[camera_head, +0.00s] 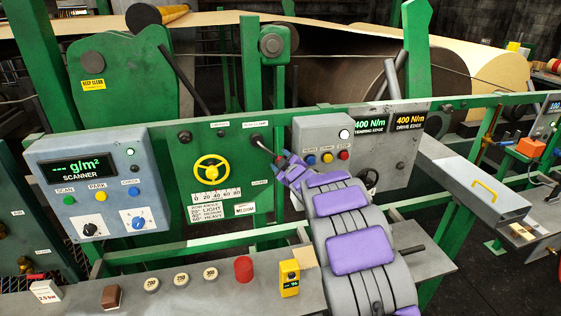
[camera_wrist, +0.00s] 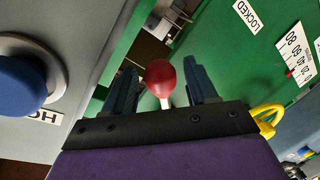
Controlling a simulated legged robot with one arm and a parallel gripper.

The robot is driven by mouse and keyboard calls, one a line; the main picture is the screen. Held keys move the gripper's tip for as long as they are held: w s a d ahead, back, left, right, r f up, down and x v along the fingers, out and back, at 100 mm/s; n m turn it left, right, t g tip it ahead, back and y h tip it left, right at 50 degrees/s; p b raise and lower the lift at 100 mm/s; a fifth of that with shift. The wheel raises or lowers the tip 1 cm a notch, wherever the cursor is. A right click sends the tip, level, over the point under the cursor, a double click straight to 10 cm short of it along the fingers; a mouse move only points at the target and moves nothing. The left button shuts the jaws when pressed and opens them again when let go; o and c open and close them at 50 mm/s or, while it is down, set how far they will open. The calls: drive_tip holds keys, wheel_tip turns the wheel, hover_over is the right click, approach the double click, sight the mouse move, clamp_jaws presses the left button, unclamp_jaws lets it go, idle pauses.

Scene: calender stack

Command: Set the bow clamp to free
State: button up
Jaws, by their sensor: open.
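A lever with a red ball knob (camera_wrist: 160,78) and a pale stem shows in the wrist view. My gripper (camera_wrist: 161,86) is open, with one dark finger on each side of the knob; I cannot tell whether either touches it. The knob is not clear there. A white "LOCKED" label (camera_wrist: 247,16) is on the green panel near the lever. A "free" label is not readable.
A yellow handwheel (camera_head: 211,162) and a numbered scale (camera_head: 216,195) are left of the lever. A grey button box (camera_head: 323,135) stands close on the right; its large blue button (camera_wrist: 22,82) is near my gripper. A grey bench (camera_head: 205,298) with small items lies below.

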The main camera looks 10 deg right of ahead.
drive_tip(key=s+d+r+p, duration=0.2)
drive_tip(key=s, duration=1.4)
drive_tip(key=shift+s+d, duration=0.15)
drive_tip(key=shift+r, duration=0.1)
drive_tip(key=s+d+m+g+h, duration=0.3)
drive_tip(key=s+m+g+h, duration=0.4)
drive_tip(key=s, duration=1)
drive_tip(key=s+a+m+g+y, duration=0.1)
drive_tip(key=s+a+g, duration=0.2)
drive_tip(key=s, duration=0.7)
drive_tip(key=s+a+f+m+g+y, duration=0.1)
drive_tip(key=s+a+g, duration=0.3)
drive_tip(key=s, duration=0.7)
drive_tip(key=s+a+f+m+g+y, duration=0.1)
drive_tip(key=s+a+g, duration=0.3)
drive_tip(key=s, duration=0.7)
drive_tip(key=shift+a+m+y, duration=0.3)
drive_tip(key=shift+a+y, duration=0.6)
drive_tip(key=shift+a, duration=0.15)
